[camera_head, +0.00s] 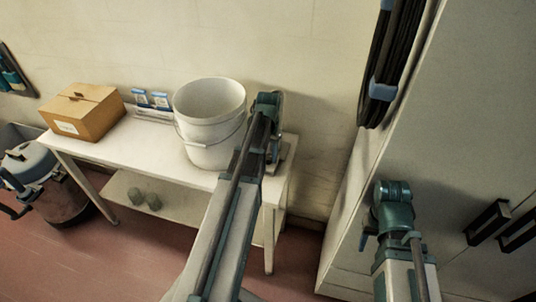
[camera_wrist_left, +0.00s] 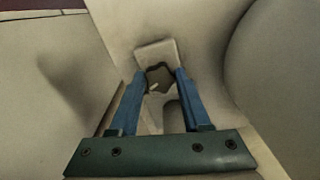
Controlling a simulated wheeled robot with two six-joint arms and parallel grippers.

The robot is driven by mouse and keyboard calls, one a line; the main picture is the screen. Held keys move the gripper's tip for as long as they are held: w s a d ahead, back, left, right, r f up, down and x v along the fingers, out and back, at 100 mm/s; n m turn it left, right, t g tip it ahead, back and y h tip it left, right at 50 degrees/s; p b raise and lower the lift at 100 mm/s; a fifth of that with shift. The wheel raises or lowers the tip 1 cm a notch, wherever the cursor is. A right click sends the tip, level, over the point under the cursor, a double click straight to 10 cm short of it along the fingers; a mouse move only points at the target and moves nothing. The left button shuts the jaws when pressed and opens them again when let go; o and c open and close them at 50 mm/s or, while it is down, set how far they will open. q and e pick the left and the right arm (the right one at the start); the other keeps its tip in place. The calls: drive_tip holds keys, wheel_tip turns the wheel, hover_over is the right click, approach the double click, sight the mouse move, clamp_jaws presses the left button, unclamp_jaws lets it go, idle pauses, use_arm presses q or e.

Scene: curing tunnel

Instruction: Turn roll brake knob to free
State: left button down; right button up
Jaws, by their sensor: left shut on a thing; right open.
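My left arm reaches over the right end of the white table (camera_head: 150,148), beside the white bucket (camera_head: 210,105). My right gripper (camera_head: 367,238) is open, low in front of the grey cabinet, and only partly visible.
A cardboard box (camera_head: 85,112) and small blue-and-white packs (camera_head: 150,99) stand on the table. Grey cups (camera_head: 144,200) sit on its lower shelf. The grey cabinet (camera_head: 450,130) with black handles (camera_head: 488,222) closes off the right. Dark cables (camera_head: 385,75) hang above.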

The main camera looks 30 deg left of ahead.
sight(269, 157)
use_arm(q)
drive_tip(key=n, duration=0.6)
drive_tip(key=shift+d+n, duration=0.1)
drive_tip(key=shift+n, duration=0.2)
drive_tip(key=n, duration=0.6)
drive_tip(key=shift+w+d, duration=0.1)
drive_tip(key=shift+n, duration=0.4)
drive_tip(key=shift+c, duration=1.8)
unclamp_jaws()
drive_tip(key=shift+r, duration=0.1)
wheel_tip(269, 157, up, 14)
drive_tip(key=p, duration=1.3)
drive_tip(key=shift+f+p, duration=0.2)
drive_tip(key=shift+p, duration=0.2)
